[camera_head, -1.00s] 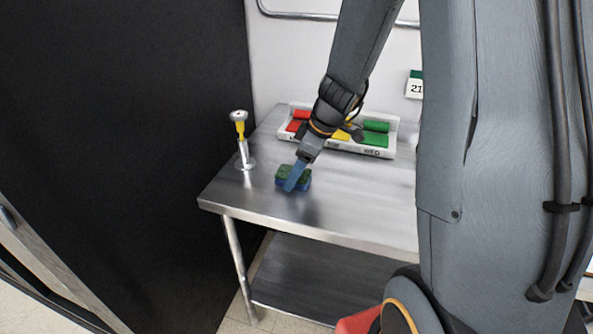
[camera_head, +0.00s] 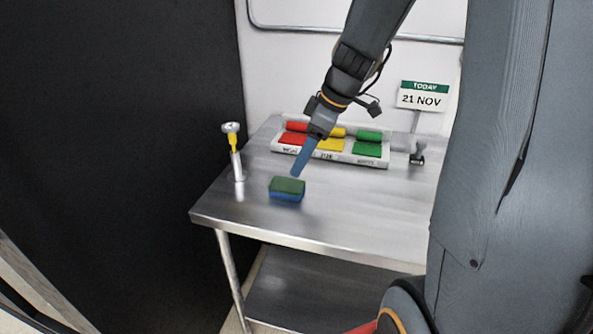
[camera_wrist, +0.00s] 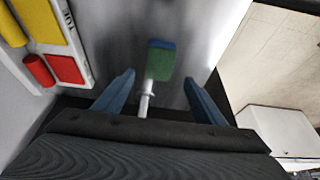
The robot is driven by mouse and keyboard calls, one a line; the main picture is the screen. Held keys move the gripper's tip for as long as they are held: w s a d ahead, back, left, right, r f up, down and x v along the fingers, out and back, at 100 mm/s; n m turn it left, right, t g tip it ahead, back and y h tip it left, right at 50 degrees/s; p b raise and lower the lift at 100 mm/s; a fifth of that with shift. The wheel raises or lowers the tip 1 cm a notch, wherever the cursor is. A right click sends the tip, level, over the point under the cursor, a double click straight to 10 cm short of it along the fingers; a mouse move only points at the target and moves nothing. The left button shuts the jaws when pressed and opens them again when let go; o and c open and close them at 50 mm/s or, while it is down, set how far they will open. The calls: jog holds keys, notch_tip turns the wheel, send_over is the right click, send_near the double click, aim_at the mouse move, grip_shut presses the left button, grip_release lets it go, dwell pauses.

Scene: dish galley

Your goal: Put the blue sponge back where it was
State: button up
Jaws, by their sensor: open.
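The blue sponge (camera_head: 287,194) has a green top layer and lies flat on the steel table (camera_head: 233,214), left of the middle. It also shows in the wrist view (camera_wrist: 161,61), beyond and between the fingers. My gripper (camera_head: 300,165) is above the table, up and slightly right of the sponge in the head view, and apart from it. In the wrist view its two blue fingers (camera_wrist: 160,92) are spread wide with nothing between their tips.
A white tray (camera_head: 345,157) with red, yellow and green pieces stands at the table's back. A steel post with a yellow part (camera_head: 235,155) stands at the back left. A date sign (camera_head: 423,96) reads 21 NOV. A small dark-handled stamp (camera_head: 417,154) stands right of the tray. The front table is clear.

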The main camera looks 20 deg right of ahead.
jog(key=s+a+f+m+h, duration=0.1)
jog(key=s+f+m, duration=0.1)
jog(key=s+m, duration=0.1)
jog(key=s+a+f+m+g+h, duration=0.1)
jog(key=s+f+m, duration=0.1)
jog(key=s, duration=0.4)
jog(key=s+a+f+m+g+h, duration=0.1)
jog(key=s+f+m, duration=0.2)
jog(key=s+m, duration=0.2)
jog(key=shift+a+h, duration=0.25)
jog(key=shift+h, duration=0.05)
jog(key=shift+s+f+m, duration=0.25)
jog(key=shift+s+m, duration=0.1)
jog(key=shift+m, duration=0.05)
dwell(0.5)
